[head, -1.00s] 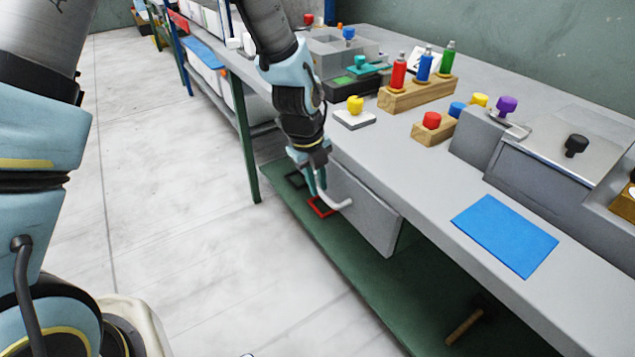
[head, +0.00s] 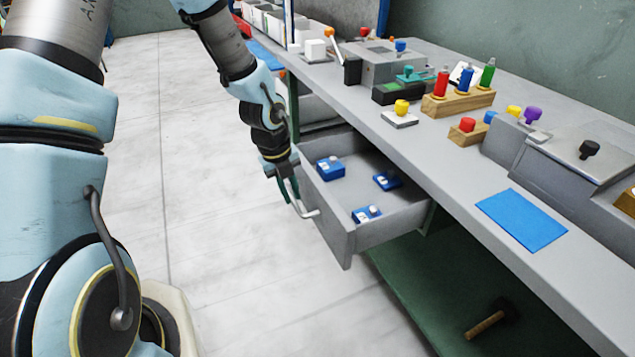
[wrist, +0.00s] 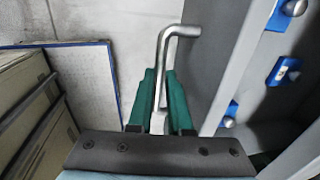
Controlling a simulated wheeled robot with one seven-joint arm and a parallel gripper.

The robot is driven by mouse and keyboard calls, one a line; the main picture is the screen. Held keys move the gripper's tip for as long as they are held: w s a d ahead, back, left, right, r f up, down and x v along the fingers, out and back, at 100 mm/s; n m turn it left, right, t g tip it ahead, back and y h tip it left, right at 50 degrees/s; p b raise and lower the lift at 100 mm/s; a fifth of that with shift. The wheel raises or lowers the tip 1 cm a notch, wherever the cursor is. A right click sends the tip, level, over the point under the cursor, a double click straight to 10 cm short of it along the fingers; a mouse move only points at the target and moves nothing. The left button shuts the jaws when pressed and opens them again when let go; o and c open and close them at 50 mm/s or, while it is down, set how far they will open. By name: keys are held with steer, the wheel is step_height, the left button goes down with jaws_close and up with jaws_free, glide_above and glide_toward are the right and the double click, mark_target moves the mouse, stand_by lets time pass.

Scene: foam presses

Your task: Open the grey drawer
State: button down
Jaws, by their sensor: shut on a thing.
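The grey drawer (head: 346,246) under the workbench is pulled well out, and its inside shows from above. It holds several blue items with white tops, such as the one at its left (head: 330,168). My gripper (head: 290,197) is at the drawer's front, shut on its pale bar handle (head: 305,210). In the wrist view the green fingers (wrist: 163,105) close around the bent metal handle (wrist: 166,62), beside the drawer front (wrist: 232,65). The exact contact between fingers and handle is partly hidden.
The grey bench top (head: 440,175) carries a blue mat (head: 521,219), a wooden rack of coloured bottles (head: 458,103) and a yellow-knobbed block (head: 400,114). A hammer (head: 487,322) lies on the green lower shelf (head: 430,300). The floor (head: 220,250) before the drawer is clear.

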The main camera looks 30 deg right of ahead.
steer(key=a+p, duration=0.1)
steer(key=a, duration=0.5)
steer(key=shift+w+a, duration=0.2)
steer(key=shift+a, duration=0.05)
steer(key=c, duration=0.8)
jaws_free()
steer(key=shift+c, duration=0.2)
step_height(320, 180, up, 11)
steer(key=a+p, duration=0.2)
steer(key=shift+f, duration=0.2)
